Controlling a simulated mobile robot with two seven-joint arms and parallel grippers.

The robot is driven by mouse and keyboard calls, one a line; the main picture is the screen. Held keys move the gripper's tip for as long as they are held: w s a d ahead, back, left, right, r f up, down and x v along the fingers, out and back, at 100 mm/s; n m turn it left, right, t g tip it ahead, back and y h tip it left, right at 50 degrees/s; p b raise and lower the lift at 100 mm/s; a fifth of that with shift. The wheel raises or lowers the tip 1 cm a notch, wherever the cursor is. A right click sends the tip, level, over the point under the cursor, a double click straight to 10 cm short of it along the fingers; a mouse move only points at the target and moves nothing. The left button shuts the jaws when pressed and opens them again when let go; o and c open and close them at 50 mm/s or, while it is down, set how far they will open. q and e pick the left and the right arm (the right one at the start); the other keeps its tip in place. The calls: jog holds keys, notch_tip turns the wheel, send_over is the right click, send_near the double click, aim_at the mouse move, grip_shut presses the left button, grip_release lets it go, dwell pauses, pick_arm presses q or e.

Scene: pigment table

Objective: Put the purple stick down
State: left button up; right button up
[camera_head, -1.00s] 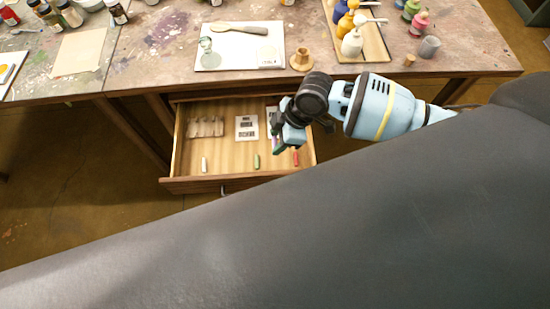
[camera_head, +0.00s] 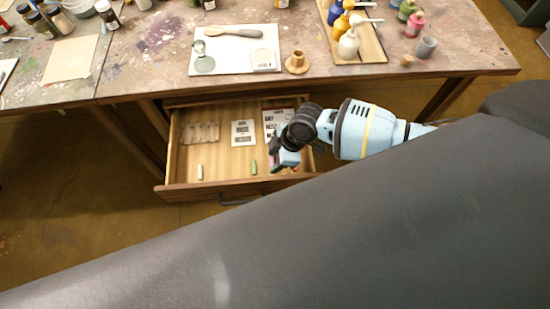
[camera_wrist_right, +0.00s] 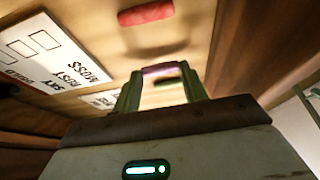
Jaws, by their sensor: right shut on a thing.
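The purple stick (camera_wrist_right: 160,69) lies crosswise between the fingertips of my right gripper (camera_wrist_right: 160,84) in the wrist view. The gripper is shut on it. In the head view my right gripper (camera_head: 284,160) is over the right front part of the open drawer (camera_head: 222,163). The stick is hardly visible there. In the wrist view a red stick (camera_wrist_right: 146,12) lies on the drawer floor, apart from the held stick. I cannot tell whether the purple stick touches the floor. My left gripper is not in view.
In the drawer are a white stick (camera_head: 200,172), a green stick (camera_head: 253,167), a ridged holder (camera_head: 201,132) and printed cards (camera_head: 243,133). The drawer's front wall (camera_head: 190,189) is close to my gripper. The paint-stained table (camera_head: 140,65) stands behind, with bottles and a white board (camera_head: 220,66).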

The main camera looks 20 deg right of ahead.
jog(key=shift+f, duration=0.3)
jog(key=shift+f, duration=0.2)
jog(key=o, duration=0.6)
jog(key=shift+o, duration=0.2)
jog(key=shift+r, duration=0.1)
jog(key=shift+r, duration=0.25)
jog(key=p+v, duration=0.1)
jog(key=v, duration=1)
jog(key=shift+d+r+p, duration=0.25)
jog(key=shift+r+p, duration=0.05)
jog(key=shift+p, duration=0.1)
jog(key=shift+s, duration=0.15)
